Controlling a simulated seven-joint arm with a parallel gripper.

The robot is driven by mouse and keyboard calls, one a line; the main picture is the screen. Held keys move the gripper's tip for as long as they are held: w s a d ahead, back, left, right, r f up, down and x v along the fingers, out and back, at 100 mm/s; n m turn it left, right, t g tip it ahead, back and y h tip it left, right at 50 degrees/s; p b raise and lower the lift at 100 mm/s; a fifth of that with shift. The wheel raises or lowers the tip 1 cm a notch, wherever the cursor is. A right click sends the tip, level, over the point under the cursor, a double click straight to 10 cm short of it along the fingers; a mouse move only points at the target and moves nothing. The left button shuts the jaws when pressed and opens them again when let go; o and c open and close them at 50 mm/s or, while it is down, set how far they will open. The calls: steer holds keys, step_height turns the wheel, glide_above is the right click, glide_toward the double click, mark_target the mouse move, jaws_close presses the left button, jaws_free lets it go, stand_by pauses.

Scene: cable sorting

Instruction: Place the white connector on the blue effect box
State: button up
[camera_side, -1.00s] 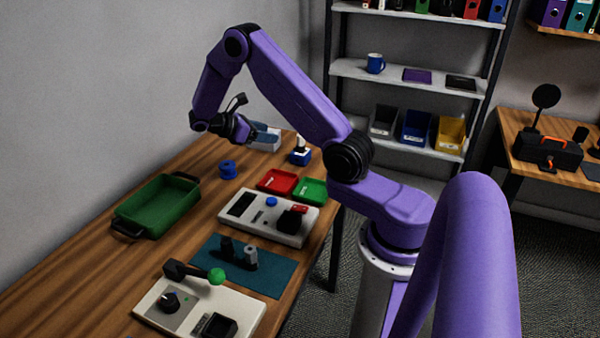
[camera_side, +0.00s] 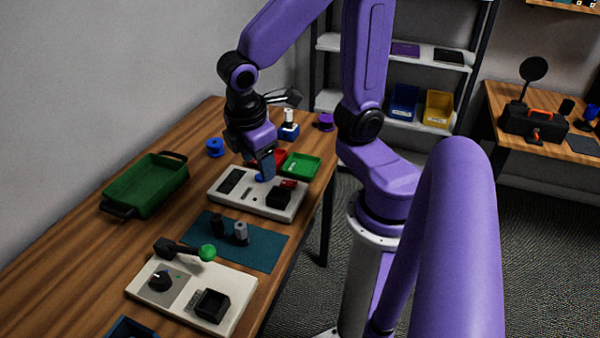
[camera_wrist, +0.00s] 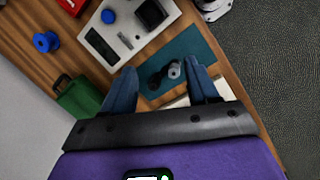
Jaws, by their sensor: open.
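A pale grey-white connector (camera_side: 240,233) stands upright on the teal mat (camera_side: 268,252), beside a black one (camera_side: 217,224). In the wrist view the pale connector (camera_wrist: 175,69) shows between my fingers, with the black one (camera_wrist: 155,79) to its left. My gripper (camera_side: 265,173) is open and empty above the white panel, behind the mat; its fingers also show in the wrist view (camera_wrist: 159,68). Another blue box (camera_side: 131,328) is cut off at the bottom edge. I cannot tell which is the effect box.
A white panel (camera_side: 232,204) with a blue knob and black parts lies beneath my gripper. Red (camera_side: 280,157) and green (camera_side: 301,165) trays lie behind it. A large green tray (camera_side: 146,187) is at the left. A white control panel (camera_side: 232,282) with a green-tipped lever is in front.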

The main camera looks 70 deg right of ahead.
steer(key=s+a+y, duration=0.2)
steer(key=s+y, duration=0.1)
steer(key=s, duration=0.6)
steer(key=shift+s+r+n, duration=0.3)
